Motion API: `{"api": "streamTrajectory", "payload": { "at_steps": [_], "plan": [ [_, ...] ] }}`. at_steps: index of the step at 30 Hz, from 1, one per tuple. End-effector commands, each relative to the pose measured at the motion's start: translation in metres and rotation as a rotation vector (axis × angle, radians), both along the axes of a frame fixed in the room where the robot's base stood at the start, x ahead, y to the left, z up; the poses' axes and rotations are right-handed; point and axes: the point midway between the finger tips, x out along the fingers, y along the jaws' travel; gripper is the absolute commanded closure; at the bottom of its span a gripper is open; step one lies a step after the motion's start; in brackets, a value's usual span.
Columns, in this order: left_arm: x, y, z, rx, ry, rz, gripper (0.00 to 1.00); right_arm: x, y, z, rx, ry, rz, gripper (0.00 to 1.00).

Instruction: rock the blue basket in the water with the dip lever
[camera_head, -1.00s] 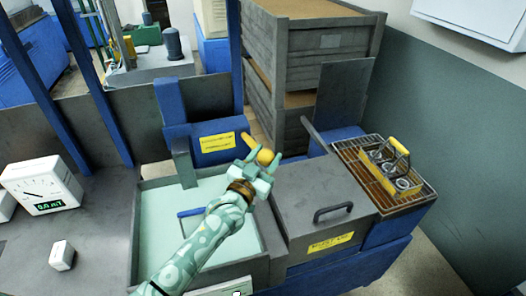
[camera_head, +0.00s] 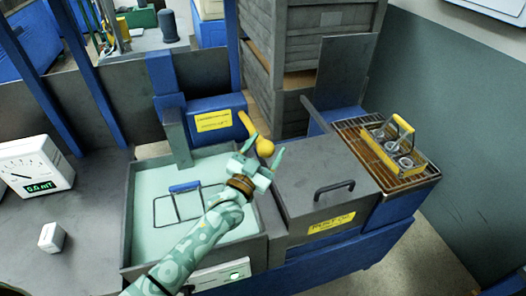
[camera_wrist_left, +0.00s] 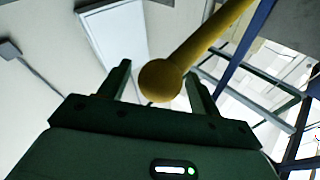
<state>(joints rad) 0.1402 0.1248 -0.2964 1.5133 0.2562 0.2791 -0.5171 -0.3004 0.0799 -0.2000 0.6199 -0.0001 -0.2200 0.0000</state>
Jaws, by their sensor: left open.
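The blue basket shows in the head view as a blue grip (camera_head: 185,187) with a thin dark wire frame in the pale green water of the tank (camera_head: 127,225). My left forearm passes over the tank, right of the basket. The dip lever (camera_head: 265,148) is a yellow rod with a round knob behind the tank. My left gripper (camera_head: 263,150) is open at the knob, with a finger on either side. In the left wrist view the knob (camera_wrist_left: 160,80) lies between the spread fingers; I cannot tell whether they touch it. My right gripper is not in view.
A grey lidded box (camera_head: 320,180) with a black handle stands right of the tank. A yellow carrier (camera_head: 405,160) stands on a brown grate (camera_head: 362,130) at the right. A meter (camera_head: 35,168) and a small white block (camera_head: 52,237) are at the left.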

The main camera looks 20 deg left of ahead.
Motion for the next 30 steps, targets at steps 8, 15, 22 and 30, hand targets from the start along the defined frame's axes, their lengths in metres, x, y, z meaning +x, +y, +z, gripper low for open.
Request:
{"api": "streamTrajectory", "payload": {
  "at_steps": [8,15,22,30],
  "plan": [
    [-0.036,0.009,-0.010,0.001,0.003,0.001,0.37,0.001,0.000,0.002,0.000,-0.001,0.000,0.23],
    [-0.099,0.025,-0.028,0.001,0.005,-0.001,0.37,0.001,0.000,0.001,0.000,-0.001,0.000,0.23],
    [-0.141,0.035,-0.039,0.000,0.004,0.000,0.37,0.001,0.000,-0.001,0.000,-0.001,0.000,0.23],
    [-0.153,0.038,-0.041,0.000,0.000,0.000,0.37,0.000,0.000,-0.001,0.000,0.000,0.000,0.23]
  ]
}}
